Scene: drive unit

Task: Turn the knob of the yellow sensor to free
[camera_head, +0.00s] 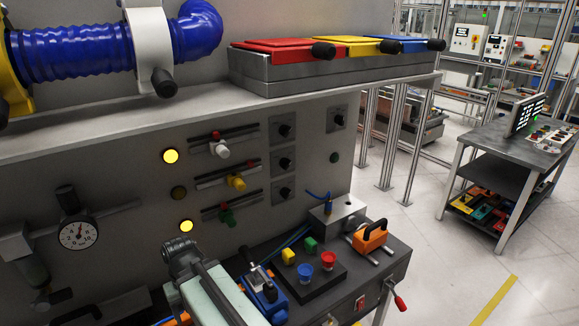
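The yellow sensor (235,181) sits on a dark horizontal rail in the middle row of the grey wall panel. To its right, in the same row, is a square plate with a black rotary knob (284,161). The knob's setting and any markings are too small to read. A white sensor (219,148) is on the rail above and a green one (227,215) on the rail below, each with a similar black knob to its right. My gripper (183,255) appears at bottom centre, below and left of the yellow sensor, apart from it. Its fingers cannot be made out clearly.
Yellow lamps (170,156) and a dial gauge (78,234) are on the panel's left. A shelf (90,120) juts out above. Below right, a dark bench (385,258) carries an orange-handled block (369,238) and coloured buttons (305,270). Open floor lies right.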

